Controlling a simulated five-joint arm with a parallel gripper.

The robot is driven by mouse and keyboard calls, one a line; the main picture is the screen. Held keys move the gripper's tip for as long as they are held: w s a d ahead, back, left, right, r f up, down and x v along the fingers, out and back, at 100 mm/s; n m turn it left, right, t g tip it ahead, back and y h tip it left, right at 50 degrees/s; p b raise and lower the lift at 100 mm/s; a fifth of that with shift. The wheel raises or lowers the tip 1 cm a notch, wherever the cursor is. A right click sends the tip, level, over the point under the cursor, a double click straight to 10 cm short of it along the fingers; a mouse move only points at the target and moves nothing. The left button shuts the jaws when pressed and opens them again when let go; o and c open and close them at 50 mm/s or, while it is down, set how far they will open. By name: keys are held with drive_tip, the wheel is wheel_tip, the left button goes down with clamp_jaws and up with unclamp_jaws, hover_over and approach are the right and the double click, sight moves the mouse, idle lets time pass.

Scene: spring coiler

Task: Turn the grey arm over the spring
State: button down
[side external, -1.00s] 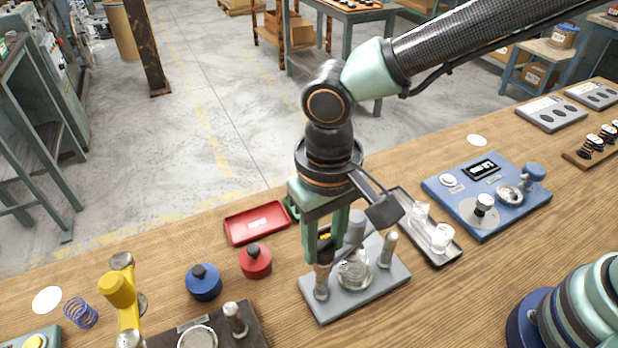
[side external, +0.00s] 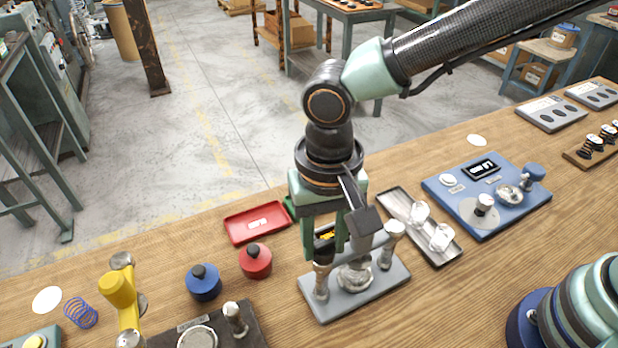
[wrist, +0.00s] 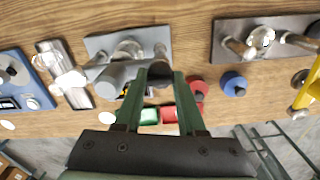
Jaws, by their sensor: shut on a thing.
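The grey stand (side external: 335,311) sits on the bench below my gripper, with a short post (side external: 321,283) at its left and a silver round seat (side external: 355,277) in its middle. The grey arm (side external: 370,241) lies above the seat, reaching toward the right post (side external: 387,255); in the wrist view the grey arm (wrist: 118,74) shows left of the fingers. My gripper (side external: 327,245) points down with green fingers, shut on the grey arm near the left post; the grip itself is partly hidden. I cannot make out a spring on the seat.
A clear-part tray (side external: 408,203) and a blue device (side external: 450,190) stand to the right. A red tray (side external: 258,222), red knob (side external: 256,261), blue knob (side external: 204,282) and dark fixture (side external: 258,325) stand to the left. A loose blue spring (side external: 81,313) lies far left.

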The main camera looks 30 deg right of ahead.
drive_tip(key=c, duration=0.5)
unclamp_jaws()
drive_tip(key=shift+w+r, duration=0.1)
wheel_tip(320, 180, up, 12)
idle(1.4)
